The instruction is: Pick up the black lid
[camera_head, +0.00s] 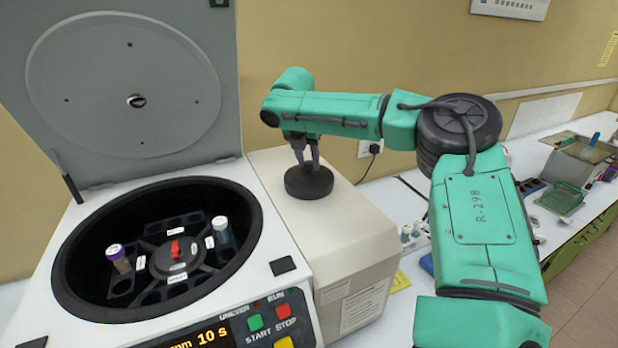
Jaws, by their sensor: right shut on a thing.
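The black lid (309,186) is a round dark disc with a raised knob in the middle. It is at the top of the beige box beside the centrifuge; I cannot tell whether it touches that surface. My right gripper (306,162) points down from the green arm and is shut on the lid's knob. The fingers cover part of the knob. My left gripper is not in view.
The centrifuge (272,226) stands open at the left, its grey cover (60,110) raised. Its rotor (178,256) holds two tubes. The beige box (345,235) adjoins it. A bench with a metal tray (580,152) and a green basket (562,199) is at the right.

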